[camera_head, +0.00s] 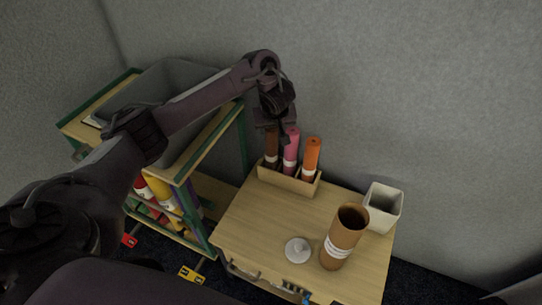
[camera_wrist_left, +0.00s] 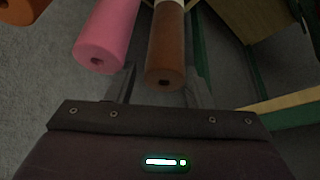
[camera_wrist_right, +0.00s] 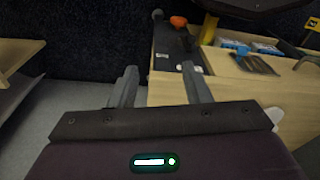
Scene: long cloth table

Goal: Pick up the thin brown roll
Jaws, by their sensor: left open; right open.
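The thin brown roll (camera_head: 271,146) stands upright at the left end of a small wooden holder (camera_head: 287,182) on the table, partly hidden by my left gripper in the head view. My left gripper (camera_head: 275,124) is open and empty, over the roll's top end. In the left wrist view, the brown roll (camera_wrist_left: 166,52) lies between the two open fingers (camera_wrist_left: 160,88), its end just beyond them. My right gripper (camera_wrist_right: 160,88) is open and empty in the right wrist view; it does not show in the head view.
A pink roll (camera_head: 291,150) and an orange roll (camera_head: 311,157) stand beside the brown one. A wide brown tube (camera_head: 343,238), a white lid (camera_head: 297,250) and a whitish square pot (camera_head: 383,207) stand on the table (camera_head: 252,225). A green-framed shelf (camera_head: 212,150) stands at left.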

